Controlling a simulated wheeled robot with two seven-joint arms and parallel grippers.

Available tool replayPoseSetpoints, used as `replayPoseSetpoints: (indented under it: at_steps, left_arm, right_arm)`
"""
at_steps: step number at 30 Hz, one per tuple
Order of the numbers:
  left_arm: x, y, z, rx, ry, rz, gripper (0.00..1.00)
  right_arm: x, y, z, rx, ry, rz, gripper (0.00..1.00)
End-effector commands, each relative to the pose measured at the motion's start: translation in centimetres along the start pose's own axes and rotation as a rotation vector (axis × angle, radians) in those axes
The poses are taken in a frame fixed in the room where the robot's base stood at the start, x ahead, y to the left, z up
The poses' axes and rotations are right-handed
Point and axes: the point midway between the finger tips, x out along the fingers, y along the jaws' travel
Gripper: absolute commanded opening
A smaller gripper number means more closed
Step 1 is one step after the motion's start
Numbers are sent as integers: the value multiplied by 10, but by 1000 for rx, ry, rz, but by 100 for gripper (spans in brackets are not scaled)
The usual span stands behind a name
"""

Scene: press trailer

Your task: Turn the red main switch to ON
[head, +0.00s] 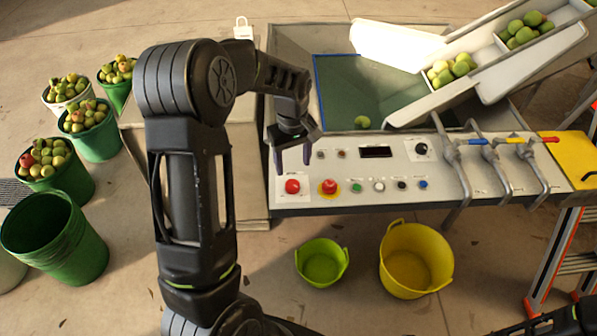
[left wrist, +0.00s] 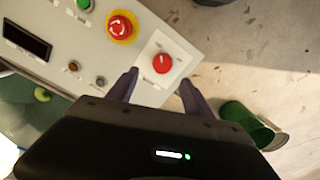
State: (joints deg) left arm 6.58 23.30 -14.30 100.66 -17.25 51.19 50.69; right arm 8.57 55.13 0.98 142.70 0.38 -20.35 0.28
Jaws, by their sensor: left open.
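The red main switch (head: 292,186) is a round red knob on a white plate at the left end of the control panel (head: 340,196). In the left wrist view the switch (left wrist: 162,63) shows a pale pointer mark, and its small labels are too blurred to read. My left gripper (head: 292,158) is above the panel, just behind the switch in the head view. In the left wrist view its two fingers (left wrist: 158,88) are apart and empty, with the switch ahead of the gap between them. I see no contact with the knob. My right gripper cannot be made out.
A red emergency stop on a yellow ring (head: 328,187) sits right of the switch, beside coloured buttons and a dark display (head: 376,152). Bent metal levers (head: 490,157) stand further right. Yellow (head: 416,262) and green (head: 321,262) tubs stand below. Fruit buckets (head: 92,130) stand left.

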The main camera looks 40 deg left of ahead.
Motion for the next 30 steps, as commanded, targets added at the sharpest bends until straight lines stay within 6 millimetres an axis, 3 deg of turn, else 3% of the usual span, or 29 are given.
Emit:
replayPoseSetpoints:
  at_steps: [8, 22, 30]
  left_arm:
    - [6, 0, 0, 1, -1, 0, 59]
    - [69, 0, 1, 2, -2, -1, 59]
    - [79, 1, 0, 3, 0, 2, 59]
  right_arm:
    - [-2, 0, 1, 0, -1, 0, 0]
    - [-12, -4, 2, 3, -5, 4, 0]
    - [-13, -4, 2, 3, -5, 4, 0]
